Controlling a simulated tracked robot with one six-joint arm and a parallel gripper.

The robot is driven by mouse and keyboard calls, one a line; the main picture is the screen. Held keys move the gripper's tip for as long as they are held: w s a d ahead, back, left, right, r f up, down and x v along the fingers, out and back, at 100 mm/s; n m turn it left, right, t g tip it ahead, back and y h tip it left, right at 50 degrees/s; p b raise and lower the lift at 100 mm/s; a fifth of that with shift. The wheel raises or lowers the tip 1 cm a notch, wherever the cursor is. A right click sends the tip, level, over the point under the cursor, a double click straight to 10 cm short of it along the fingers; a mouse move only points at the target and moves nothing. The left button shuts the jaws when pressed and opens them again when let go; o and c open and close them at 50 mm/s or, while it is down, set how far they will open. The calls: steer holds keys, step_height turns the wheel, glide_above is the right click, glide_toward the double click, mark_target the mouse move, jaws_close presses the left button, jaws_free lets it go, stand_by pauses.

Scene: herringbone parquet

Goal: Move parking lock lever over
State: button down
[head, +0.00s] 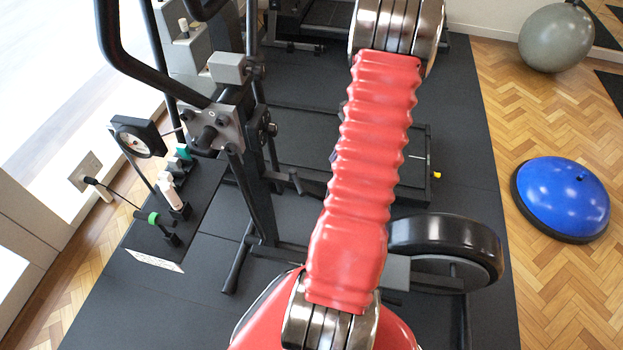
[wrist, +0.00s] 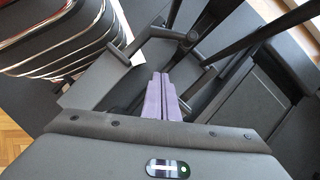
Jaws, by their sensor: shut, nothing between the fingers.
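I cannot tell for certain which part is the parking lock lever. A short dark lever-like bar (head: 296,183) sticks out low on the frame of the exercise machine (head: 257,195) in the head view. In the wrist view, a dark bar with a rounded end (wrist: 172,34) lies beyond the fingertips; I cannot tell if it is the same part. My gripper (wrist: 160,80) shows in the wrist view as two purple fingers, shut together and empty. It points towards the machine's dark frame. Contact cannot be made out.
A black-rimmed wheel (head: 445,245) lies right of my arm. A dial gauge (head: 138,138) and small fittings (head: 170,190) stand left of the machine. A blue balance dome (head: 563,198) and a grey ball (head: 556,38) rest on the parquet at right. Dark matting lies bare at lower left.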

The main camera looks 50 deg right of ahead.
mark_target(297, 184)
stand_by(0.3)
steer(key=w+a+f, duration=0.4)
steer(key=a+f, duration=0.3)
steer(key=f, duration=0.1)
steer(key=shift+w, duration=0.25)
stand_by(0.4)
